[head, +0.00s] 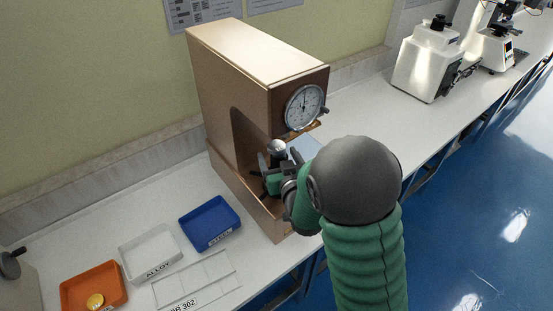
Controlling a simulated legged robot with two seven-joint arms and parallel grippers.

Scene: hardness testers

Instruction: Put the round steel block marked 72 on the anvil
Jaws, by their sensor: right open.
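The hardness tester (235,75) is a tall brown machine with a round dial (304,107) on its front. My right gripper (268,170) is open in the tester's throat, around where the anvil is. The gripper and my green and grey right arm hide the anvil and most of what is there. A shiny round metal part (277,147) shows just above the fingers; I cannot tell whether it belongs to the tester. I cannot make out the steel block marked 72. The blue tray (209,222) with a steel label looks empty. My left gripper is out of view.
A white tray (150,250) labelled alloy looks empty. An orange tray (75,288) holds a round yellow block (95,301). A clear divided rack (197,280) lies at the front edge. Other instruments (428,60) stand farther right; the bench between is mostly clear.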

